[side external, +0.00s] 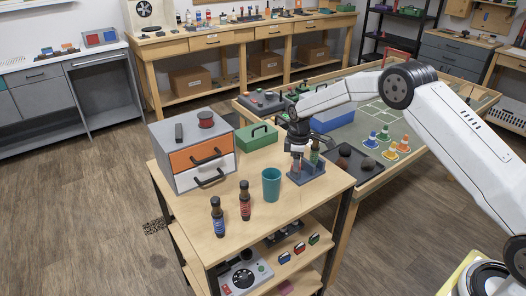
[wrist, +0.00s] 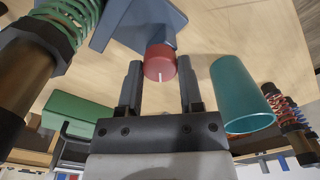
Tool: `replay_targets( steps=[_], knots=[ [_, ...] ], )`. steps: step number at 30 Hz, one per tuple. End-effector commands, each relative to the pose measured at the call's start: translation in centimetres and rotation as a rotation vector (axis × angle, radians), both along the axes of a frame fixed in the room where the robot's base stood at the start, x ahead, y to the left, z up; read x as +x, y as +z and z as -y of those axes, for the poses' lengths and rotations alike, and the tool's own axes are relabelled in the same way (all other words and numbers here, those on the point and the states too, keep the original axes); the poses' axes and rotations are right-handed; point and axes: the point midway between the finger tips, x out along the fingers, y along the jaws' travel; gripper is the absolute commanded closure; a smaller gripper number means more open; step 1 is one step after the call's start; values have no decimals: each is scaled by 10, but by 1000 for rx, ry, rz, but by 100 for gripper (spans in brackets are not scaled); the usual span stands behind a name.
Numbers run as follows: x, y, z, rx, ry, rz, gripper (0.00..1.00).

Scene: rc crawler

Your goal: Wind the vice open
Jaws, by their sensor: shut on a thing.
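The vice is a blue-grey block on the wooden cart top, seen in the side view (side external: 307,176) and at the top of the wrist view (wrist: 140,18). Its round red knob (wrist: 160,62) with a white mark faces my gripper. My gripper (wrist: 160,80) points at the vice, with one finger on each side of the knob, shut on it. In the side view my gripper (side external: 297,166) is low at the vice's left side and hides the knob. A shock absorber with a green spring (side external: 314,153) stands upright at the vice; whether the jaws touch it is unclear.
A teal cup (side external: 271,184) stands close by. Shock absorbers with red (side external: 245,201) and blue (side external: 217,218) springs stand near the front edge. A drawer unit (side external: 192,150) and a green case (side external: 257,136) are behind. A table with cones (side external: 388,152) adjoins on the right.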

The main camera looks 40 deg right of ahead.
Motion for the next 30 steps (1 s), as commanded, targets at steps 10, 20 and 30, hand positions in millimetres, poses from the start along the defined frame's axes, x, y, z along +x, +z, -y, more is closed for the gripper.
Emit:
replay_targets(
  steps=[10,20,30],
  knots=[
    [0,1,0,0,206,1,100],
    [0,1,0,0,245,1,100],
    [0,1,0,-1,365,1,100]
  ],
)
